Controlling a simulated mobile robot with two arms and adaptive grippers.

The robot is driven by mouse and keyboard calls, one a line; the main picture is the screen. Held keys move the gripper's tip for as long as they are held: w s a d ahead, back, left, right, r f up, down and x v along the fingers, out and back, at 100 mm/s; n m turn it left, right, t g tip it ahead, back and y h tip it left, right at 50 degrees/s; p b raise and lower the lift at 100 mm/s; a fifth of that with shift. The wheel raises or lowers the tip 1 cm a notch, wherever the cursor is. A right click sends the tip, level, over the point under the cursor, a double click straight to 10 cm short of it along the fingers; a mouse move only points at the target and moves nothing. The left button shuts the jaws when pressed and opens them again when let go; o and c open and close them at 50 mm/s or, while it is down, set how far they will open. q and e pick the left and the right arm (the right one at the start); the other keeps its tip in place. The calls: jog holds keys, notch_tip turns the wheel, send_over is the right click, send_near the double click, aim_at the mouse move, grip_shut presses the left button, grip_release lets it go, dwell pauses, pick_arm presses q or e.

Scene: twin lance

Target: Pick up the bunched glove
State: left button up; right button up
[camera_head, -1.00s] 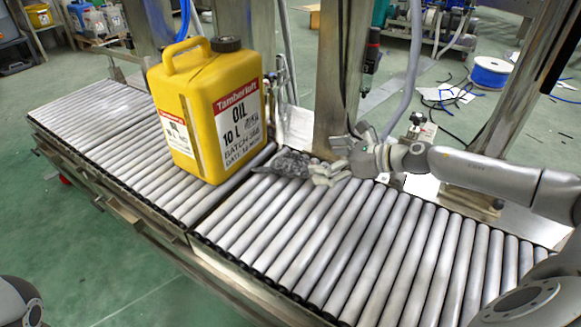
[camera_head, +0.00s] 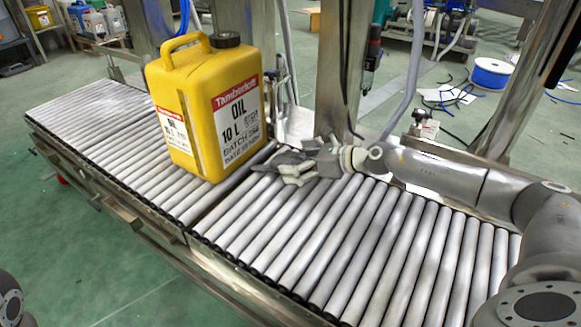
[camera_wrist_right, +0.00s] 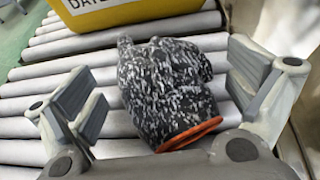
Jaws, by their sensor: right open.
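The bunched glove (camera_wrist_right: 165,85) is speckled black and white with an orange cuff edge. In the right wrist view it lies on the rollers between the two open fingers of my right gripper (camera_wrist_right: 165,100), its cuff toward the palm. A gap shows between the glove and each finger. In the head view my right gripper (camera_head: 290,168) is low over the conveyor (camera_head: 330,230), just right of the yellow oil canister, and largely hides the glove. My left gripper is out of the head view; only a bit of my arm shows at lower left.
The large yellow oil canister (camera_head: 205,110) stands upright on the rollers close to the left of my right gripper. A metal post (camera_head: 340,70) rises behind the conveyor. The rollers toward the front and far left are bare.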

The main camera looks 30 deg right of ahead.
jog(key=shift+w+a, duration=0.2)
jog(key=shift+w, duration=0.05)
jog(key=c, duration=0.9)
jog(key=shift+c, duration=0.2)
jog(key=shift+r, duration=0.1)
